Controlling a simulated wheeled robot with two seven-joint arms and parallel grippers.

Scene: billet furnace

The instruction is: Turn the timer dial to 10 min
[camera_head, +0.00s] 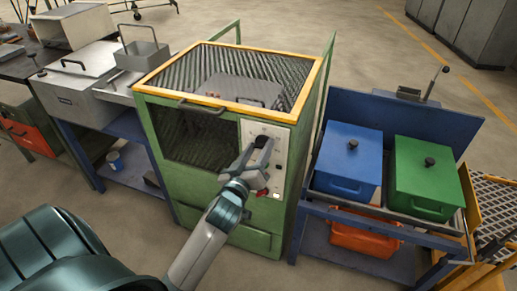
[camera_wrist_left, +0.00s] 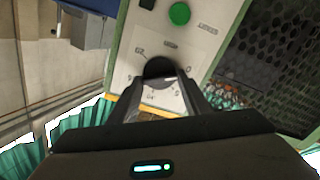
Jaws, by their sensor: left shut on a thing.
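The timer dial (camera_wrist_left: 160,68) is a dark round knob on the light control panel (camera_wrist_left: 200,40) of the green furnace (camera_head: 190,185). Small marks ring the dial, but I cannot read its setting surely. My left gripper (camera_head: 262,145) reaches the panel in the head view. In the left wrist view my left gripper (camera_wrist_left: 160,80) has its two fingers on either side of the dial, shut on it. The fingers and the viewing angle hide part of the dial and its pointer. My right gripper is not in view.
A green button (camera_wrist_left: 180,13) sits on the panel near the dial. A blue box (camera_head: 347,155) and a green box (camera_head: 425,175) stand on the rack to the right. The floor behind is open.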

